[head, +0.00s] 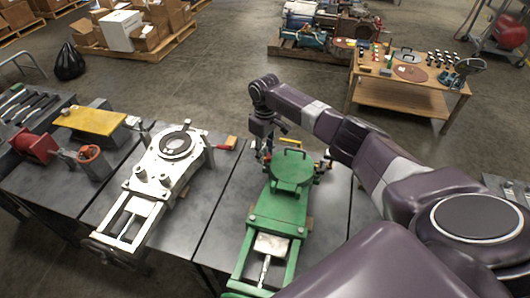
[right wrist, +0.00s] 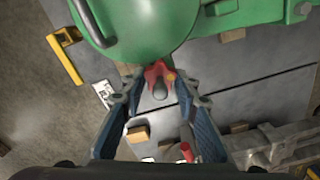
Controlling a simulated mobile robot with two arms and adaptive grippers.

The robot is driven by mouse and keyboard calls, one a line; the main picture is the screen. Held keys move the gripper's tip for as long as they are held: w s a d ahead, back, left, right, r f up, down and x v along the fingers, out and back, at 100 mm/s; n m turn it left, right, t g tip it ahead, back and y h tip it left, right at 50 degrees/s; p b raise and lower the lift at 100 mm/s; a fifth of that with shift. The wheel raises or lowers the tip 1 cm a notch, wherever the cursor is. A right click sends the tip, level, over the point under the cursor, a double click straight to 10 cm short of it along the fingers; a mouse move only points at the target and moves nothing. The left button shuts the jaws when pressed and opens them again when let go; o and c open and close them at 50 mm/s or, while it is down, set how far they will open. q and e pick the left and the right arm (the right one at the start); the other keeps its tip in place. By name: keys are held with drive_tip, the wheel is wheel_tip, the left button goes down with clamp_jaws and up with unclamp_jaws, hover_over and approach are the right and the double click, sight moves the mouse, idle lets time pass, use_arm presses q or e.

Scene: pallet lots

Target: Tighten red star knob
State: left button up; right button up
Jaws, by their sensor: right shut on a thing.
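The green valve (head: 277,211) lies on the dark table in the head view, its round body toward the far end. It also shows at the top of the right wrist view (right wrist: 145,22). The red star knob (right wrist: 158,72) sits at the edge of this green body, with a dark round end toward my camera. My right gripper (right wrist: 159,82) has its two fingers on either side of the knob, shut on it. In the head view my right gripper (head: 264,152) is at the far left side of the green body, and the knob is hard to make out there. My left gripper is not in view.
A white valve (head: 168,163) lies to the left on the table. A yellow plate (head: 90,120) and a red part (head: 36,145) are farther left. A wooden table (head: 400,96) with small parts stands at the back right.

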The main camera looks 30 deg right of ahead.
drive_tip(key=m+p, duration=0.2)
drive_tip(key=p, duration=0.1)
drive_tip(key=shift+r+m, duration=0.3)
drive_tip(key=shift+m, duration=0.1)
drive_tip(key=shift+m+p, duration=0.5)
drive_tip(key=shift+p, duration=0.05)
drive_tip(key=shift+f+m, duration=0.25)
drive_tip(key=shift+m, duration=0.35)
drive_tip(key=o, duration=1.1)
drive_tip(key=shift+o, duration=0.2)
drive_tip(key=shift+d, duration=0.1)
